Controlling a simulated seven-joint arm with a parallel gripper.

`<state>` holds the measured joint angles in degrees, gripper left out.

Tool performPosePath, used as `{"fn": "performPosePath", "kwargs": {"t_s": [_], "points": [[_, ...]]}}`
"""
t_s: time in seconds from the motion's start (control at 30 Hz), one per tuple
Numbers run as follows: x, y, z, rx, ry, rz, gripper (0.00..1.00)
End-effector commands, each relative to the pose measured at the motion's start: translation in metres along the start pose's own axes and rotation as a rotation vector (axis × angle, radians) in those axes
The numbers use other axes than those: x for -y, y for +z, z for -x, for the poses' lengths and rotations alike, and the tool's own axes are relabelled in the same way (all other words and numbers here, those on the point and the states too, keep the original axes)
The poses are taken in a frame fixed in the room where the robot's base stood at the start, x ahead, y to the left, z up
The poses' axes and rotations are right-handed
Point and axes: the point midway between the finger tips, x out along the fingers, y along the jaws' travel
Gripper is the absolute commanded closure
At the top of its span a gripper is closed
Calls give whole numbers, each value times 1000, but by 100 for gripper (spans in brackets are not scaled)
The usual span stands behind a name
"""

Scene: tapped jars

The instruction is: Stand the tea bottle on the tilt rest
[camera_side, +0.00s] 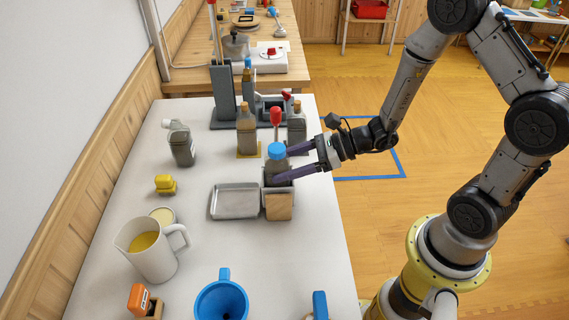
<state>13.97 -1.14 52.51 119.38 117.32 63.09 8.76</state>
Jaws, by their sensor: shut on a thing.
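My gripper (281,166) has purple fingers, shut on a dark bottle with a blue cap (277,151). The bottle looks upright, its lower part at or inside a small box with a pale rim and tan front (278,207); I cannot tell whether it touches the bottom. Other bottles stand nearby: a brownish one (247,132) on a yellow mat, a grey one with an orange cap (297,128), and a grey one with a white cap (181,146). No label shows which is the tea bottle. I cannot clearly identify the tilt rest.
A metal tray (235,202) lies left of the box. A grey stand (222,92) is at the back, and a red-topped item (276,120) is behind the held bottle. A jug (153,250), a blue funnel (222,299) and a yellow item (165,184) occupy the front and left.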

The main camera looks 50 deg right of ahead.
Motion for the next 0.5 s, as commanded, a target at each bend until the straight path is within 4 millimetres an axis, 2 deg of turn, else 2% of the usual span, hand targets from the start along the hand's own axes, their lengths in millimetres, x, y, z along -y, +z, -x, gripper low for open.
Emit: {"fn": "performPosePath", "kwargs": {"t_s": [0.03, 0.07, 0.1, 0.2, 0.23, 0.5], "points": [[0, -1, -1, 2, -1, 1, 100], [0, -2, -1, 0, 0, 0, 29], [0, -2, -1, 0, 0, 0, 22], [0, -2, -1, 0, 0, 0, 4], [0, -2, -1, 0, 0, 0, 1], [0, -1, 0, 0, 0, -1, 1]]}}
